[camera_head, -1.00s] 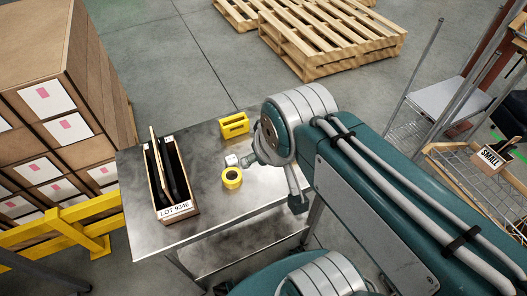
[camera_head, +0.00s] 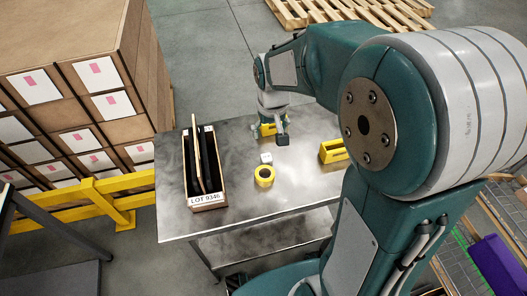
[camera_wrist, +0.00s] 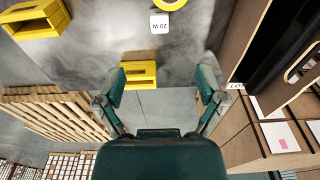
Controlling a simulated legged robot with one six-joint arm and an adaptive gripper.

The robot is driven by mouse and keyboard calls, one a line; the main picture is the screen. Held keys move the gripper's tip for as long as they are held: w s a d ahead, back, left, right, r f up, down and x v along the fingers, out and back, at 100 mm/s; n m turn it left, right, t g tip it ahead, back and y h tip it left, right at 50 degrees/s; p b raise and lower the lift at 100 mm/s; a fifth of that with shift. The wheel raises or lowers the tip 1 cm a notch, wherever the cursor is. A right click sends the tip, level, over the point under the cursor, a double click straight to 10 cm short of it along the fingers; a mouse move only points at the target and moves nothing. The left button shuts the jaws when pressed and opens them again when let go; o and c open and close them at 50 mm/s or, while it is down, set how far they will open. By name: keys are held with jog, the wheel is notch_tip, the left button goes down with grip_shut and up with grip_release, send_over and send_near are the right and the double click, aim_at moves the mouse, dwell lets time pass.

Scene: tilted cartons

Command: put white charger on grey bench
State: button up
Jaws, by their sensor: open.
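The white charger (camera_head: 266,157) is a small white block resting on the grey bench (camera_head: 232,165), near the middle of its metal top. In the wrist view the charger (camera_wrist: 159,24) shows "20 W" on its upper face, at the top of the picture. My gripper (camera_wrist: 163,85) is open with nothing between its fingers. It hangs over the far edge of the bench, apart from the charger and beyond it in the head view. In the head view the arm's end partly hides the gripper's fingers.
A yellow tape roll (camera_head: 264,176) lies just in front of the charger. One yellow block (camera_head: 333,151) stands at the right; another (camera_wrist: 140,73) is near my gripper. A wooden carton labelled LOT 9346 (camera_head: 208,202) holds dark flat items at left. Stacked cartons (camera_head: 75,90) stand beyond.

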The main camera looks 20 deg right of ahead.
jog(key=g, duration=0.1)
send_over(266, 157)
notch_tip(266, 157, down, 6)
jog(key=shift+a+r, duration=0.1)
jog(key=shift+a, duration=0.05)
jog(key=f, duration=1)
jog(key=shift+d+f, duration=0.25)
jog(key=shift+f, duration=0.1)
grip_shut()
